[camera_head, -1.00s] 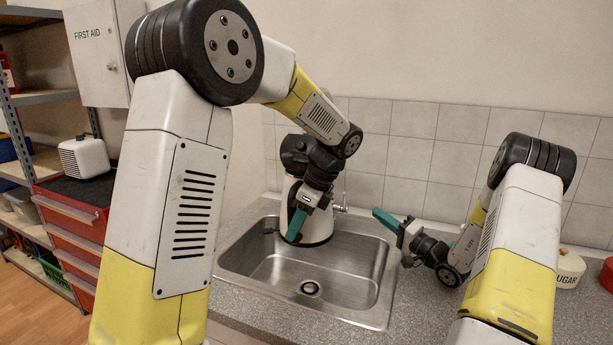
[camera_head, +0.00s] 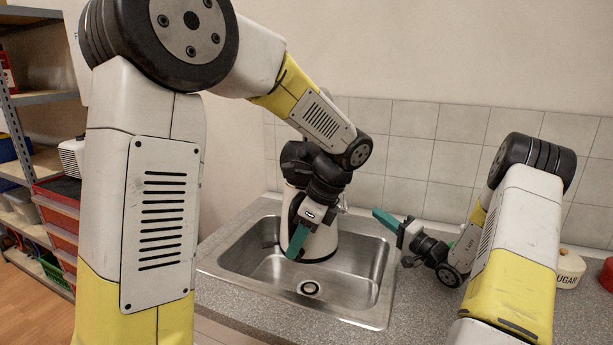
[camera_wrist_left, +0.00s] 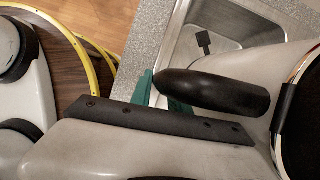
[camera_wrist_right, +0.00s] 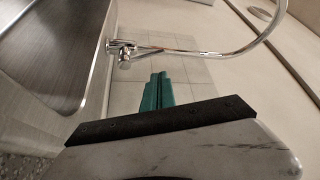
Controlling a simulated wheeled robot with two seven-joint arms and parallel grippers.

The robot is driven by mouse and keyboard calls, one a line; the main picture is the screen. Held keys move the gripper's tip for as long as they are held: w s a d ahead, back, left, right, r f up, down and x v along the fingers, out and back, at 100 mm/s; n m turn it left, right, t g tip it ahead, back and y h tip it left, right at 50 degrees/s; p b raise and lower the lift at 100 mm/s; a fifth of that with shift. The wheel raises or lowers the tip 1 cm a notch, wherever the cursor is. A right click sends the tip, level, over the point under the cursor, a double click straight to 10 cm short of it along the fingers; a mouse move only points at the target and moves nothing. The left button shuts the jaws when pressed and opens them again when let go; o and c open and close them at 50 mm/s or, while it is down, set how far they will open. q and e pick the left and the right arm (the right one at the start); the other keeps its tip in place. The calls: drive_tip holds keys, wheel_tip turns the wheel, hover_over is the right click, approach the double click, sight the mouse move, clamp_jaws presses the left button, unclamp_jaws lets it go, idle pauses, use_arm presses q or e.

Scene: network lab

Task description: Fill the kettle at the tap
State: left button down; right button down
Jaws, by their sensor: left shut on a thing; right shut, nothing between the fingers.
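The kettle (camera_head: 322,242) is white with a black base band and hangs upright over the back of the sink (camera_head: 345,314) in the head view. My left gripper (camera_head: 296,248) is shut on its black handle, which shows in the left wrist view (camera_wrist_left: 212,92). The kettle's top and spout are hidden behind my left wrist. The tap (camera_wrist_right: 200,51) is a curved chrome spout with a small lever in the right wrist view; in the head view it is mostly hidden behind the kettle. My right gripper (camera_head: 384,218) is shut and empty, right of the kettle above the sink's back right corner.
A sugar canister (camera_head: 570,268) and a red object (camera_head: 607,273) stand on the counter at the right, behind my right arm. The tiled wall (camera_head: 410,145) closes off the back. The sink floor around the drain (camera_head: 310,288) is clear.

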use_arm(q)
drive_tip(key=s, duration=0.3)
drive_tip(key=shift+d+r, duration=0.1)
drive_tip(key=shift+d, duration=0.05)
drive_tip(key=shift+s, duration=0.1)
